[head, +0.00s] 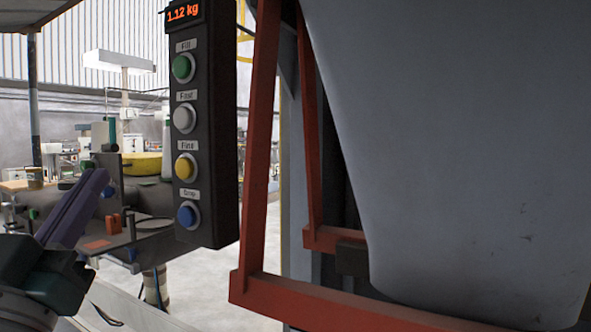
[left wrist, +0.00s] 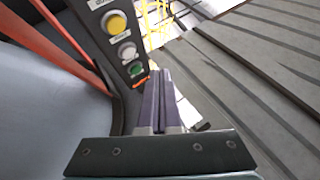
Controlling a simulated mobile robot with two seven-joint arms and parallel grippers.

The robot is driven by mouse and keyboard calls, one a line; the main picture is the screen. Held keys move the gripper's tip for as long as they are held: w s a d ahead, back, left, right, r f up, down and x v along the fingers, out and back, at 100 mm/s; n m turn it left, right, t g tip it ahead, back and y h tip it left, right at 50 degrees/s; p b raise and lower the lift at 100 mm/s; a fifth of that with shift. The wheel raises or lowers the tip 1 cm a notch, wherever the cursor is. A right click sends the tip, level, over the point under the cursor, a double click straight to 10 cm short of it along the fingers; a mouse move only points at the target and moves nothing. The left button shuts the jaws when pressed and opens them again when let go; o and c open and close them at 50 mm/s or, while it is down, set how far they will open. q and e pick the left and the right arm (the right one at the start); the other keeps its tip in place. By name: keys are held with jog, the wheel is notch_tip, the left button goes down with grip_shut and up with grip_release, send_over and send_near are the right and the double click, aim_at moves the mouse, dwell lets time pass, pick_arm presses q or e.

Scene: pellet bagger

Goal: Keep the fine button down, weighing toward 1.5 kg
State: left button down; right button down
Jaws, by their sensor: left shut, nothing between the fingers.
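The dark control panel (head: 222,130) carries a display (head: 184,13) reading 1.12 kg. Below it are the green Fill button (head: 183,67), the white Fast button (head: 184,118), the yellow Fine button (head: 186,167) and the blue Drop button (head: 187,215). My left gripper (head: 104,180) is at the left, its purple fingers shut and empty, pointing up toward the panel. In the left wrist view its fingertips (left wrist: 154,73) show apart from the yellow Fine button (left wrist: 115,22), which lies beyond them to the upper left. My right gripper is not in view.
A large grey-blue bag or hopper body (head: 460,130) fills the right side. A red frame (head: 262,150) stands between it and the panel. Behind my left gripper is a cluttered bench area with a yellow object (head: 142,163). Open space lies left of the panel.

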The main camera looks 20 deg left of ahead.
aim_at(184, 168)
pick_arm(q)
jog(key=shift+d, duration=0.1)
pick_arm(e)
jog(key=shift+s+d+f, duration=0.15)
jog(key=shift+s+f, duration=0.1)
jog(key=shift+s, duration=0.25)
